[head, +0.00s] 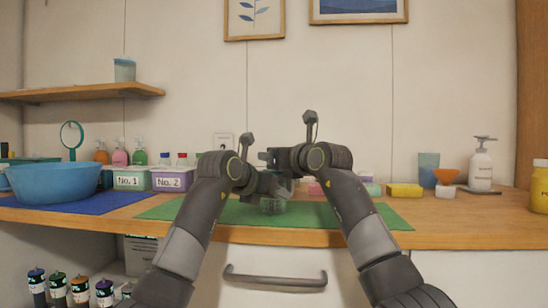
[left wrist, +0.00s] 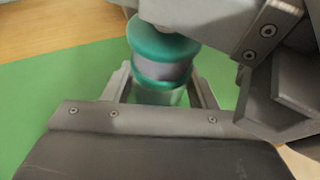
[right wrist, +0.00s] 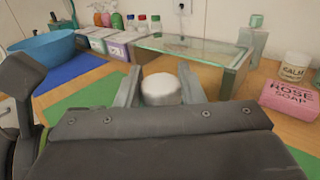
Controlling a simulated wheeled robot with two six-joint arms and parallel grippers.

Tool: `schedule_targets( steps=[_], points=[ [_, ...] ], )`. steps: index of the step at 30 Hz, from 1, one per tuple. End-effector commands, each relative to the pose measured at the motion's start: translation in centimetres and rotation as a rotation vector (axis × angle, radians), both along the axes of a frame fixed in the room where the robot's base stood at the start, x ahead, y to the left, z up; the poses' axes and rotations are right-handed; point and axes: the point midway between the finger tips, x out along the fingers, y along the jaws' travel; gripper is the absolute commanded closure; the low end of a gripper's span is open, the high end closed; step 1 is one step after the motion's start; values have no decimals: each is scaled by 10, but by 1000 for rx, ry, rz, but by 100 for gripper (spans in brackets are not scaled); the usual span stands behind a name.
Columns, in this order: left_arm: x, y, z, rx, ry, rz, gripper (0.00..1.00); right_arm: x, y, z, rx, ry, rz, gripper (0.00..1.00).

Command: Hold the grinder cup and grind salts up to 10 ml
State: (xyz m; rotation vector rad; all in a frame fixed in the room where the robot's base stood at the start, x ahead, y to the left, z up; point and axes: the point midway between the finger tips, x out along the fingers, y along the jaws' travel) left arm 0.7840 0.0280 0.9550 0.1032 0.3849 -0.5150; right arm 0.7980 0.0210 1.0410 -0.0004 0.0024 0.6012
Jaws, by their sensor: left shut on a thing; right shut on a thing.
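The grinder shows in the left wrist view with teal bands (left wrist: 163,50) and a clear cup (left wrist: 158,95) below. My left gripper (left wrist: 160,92) is shut around the cup. In the head view the clear cup (head: 272,206) hangs low over the green mat (head: 170,208), partly hidden by my left gripper (head: 277,186). I cannot tell whether it touches the mat. My right gripper (right wrist: 160,88) is shut on the grinder's white round top (right wrist: 160,90), above my left gripper; it also shows in the head view (head: 270,158). The salt level is too small to read.
A blue basin (head: 55,182) stands on a blue mat at left, beside the No. 1 (head: 130,178) and No. 2 (head: 171,179) boxes. A glass shelf (right wrist: 190,48) stands behind the grinder. Pink rose soap (right wrist: 291,97) lies at right. The green mat's front is clear.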

Motion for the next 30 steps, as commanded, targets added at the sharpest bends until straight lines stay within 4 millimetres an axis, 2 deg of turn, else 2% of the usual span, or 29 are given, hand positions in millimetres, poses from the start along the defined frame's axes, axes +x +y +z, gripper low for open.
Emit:
schedule_targets(
  steps=[11, 12, 17, 30],
  points=[
    [-1, -1, 2, -3, -4, -2, 75, 1, -1, -1, 2, 1, -16, 88],
    [-1, -1, 3, -3, -4, -2, 75, 1, -1, -1, 2, 1, -16, 64],
    [-1, -1, 2, -3, -4, -2, 75, 1, -1, -1, 2, 1, -16, 43],
    [0, 0, 2, -2, -2, -1, 75, -4, -4, 0, 1, -2, -14, 43]
  ],
)
